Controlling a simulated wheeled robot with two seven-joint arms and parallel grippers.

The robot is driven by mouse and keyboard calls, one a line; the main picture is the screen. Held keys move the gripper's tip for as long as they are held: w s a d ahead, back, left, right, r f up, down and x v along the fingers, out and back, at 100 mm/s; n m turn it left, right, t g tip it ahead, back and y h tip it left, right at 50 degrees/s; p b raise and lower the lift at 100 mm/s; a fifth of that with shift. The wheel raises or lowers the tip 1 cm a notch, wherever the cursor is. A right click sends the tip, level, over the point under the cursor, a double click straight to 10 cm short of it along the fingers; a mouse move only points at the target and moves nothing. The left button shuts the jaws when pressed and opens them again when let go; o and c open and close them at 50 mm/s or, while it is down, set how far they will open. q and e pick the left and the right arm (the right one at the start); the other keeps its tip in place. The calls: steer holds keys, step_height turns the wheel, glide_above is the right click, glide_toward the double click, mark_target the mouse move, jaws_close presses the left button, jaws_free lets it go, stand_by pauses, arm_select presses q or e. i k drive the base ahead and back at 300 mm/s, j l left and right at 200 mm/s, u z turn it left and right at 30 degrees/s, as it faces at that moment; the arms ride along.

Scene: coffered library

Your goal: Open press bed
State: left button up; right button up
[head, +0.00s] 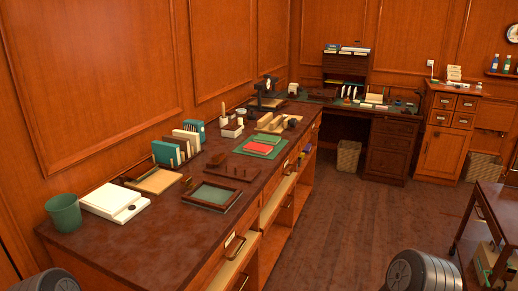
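A black machine that may be the press (267,93) stands at the far end of the long brown workbench, against the wall. It is small in the head view, and I cannot tell its bed or whether that is open or shut. Neither of my grippers is in view. Only rounded grey parts, likely of my own arms, show at the bottom left and bottom right.
The workbench (85,243) carries a green bin (64,212), a white box (113,203), upright books (170,153), trays and a green mat with a red book (257,149). Some front drawers (238,262) stand out. Wooden floor (335,225) is clear; a cart (493,215) stands right.

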mark_target(271, 102)
steer(key=i+l+z, duration=0.55)
steer(key=i+z, duration=0.2)
steer(key=i, duration=0.2)
steer(key=i+l+z, duration=0.1)
steer(key=i+z, duration=0.25)
steer(key=i, duration=2.45)
steer(key=i+l+u, duration=0.25)
steer(key=i+u, duration=0.2)
steer(key=i, duration=0.3)
steer(key=i+l+u, duration=0.45)
steer(key=i, duration=0.25)
steer(key=i+l+u, duration=0.4)
steer(key=i+l, duration=0.2)
steer(key=l, duration=0.15)
